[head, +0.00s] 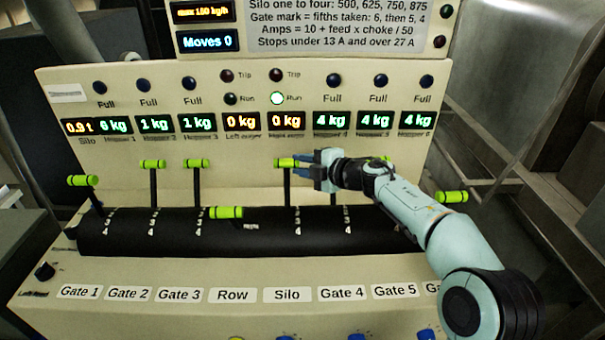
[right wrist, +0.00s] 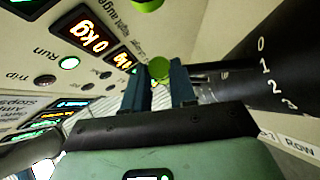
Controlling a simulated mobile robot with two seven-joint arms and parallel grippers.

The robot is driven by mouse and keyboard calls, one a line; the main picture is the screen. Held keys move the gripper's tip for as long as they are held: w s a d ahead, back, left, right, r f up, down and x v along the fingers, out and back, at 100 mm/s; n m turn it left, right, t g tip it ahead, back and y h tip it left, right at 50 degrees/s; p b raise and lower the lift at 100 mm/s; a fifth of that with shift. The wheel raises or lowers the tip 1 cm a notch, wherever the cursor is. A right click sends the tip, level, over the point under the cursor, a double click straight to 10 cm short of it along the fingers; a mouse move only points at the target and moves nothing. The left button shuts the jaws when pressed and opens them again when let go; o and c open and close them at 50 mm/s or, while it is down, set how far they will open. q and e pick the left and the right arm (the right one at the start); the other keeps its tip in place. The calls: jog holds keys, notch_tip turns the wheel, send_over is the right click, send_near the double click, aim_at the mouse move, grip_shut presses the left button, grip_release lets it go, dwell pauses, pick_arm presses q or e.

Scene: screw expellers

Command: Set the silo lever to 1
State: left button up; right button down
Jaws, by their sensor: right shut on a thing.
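The silo lever (head: 288,163) has a lime-green grip on a dark stem and stands upright above the "Silo" label (head: 287,295). My right gripper (head: 308,166) reaches in from the right and is shut on this grip. In the right wrist view the green end of the grip (right wrist: 160,69) sits between the two blue-grey fingers. The numbers 0 to 3 (right wrist: 270,75) are printed on the black drum at the right of that view. Which number the lever stands at cannot be read. My left gripper is in neither view.
Other green levers flank it: gate 3 (head: 197,163) stands upright, and the row lever (head: 225,212) is tilted lower. The gate 4 lever is largely behind my gripper. The black drum (head: 160,235) runs below. The panel reads "Moves 0" (head: 207,41); the right Run lamp (head: 277,98) is lit.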

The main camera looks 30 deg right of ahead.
jog(key=shift+s+a+n+t+b, duration=0.35)
jog(key=shift+s+b, duration=0.3)
jog(key=shift+b, duration=0.35)
jog(key=shift+s+a+r+b, duration=0.2)
jog(key=shift+s+r+b, duration=0.1)
jog(key=shift+b, duration=0.1)
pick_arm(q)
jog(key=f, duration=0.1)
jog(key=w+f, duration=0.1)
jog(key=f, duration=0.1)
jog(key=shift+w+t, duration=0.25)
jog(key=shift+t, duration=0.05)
pick_arm(e)
jog(key=c, duration=0.9)
grip_release()
jog(key=shift+s, duration=0.1)
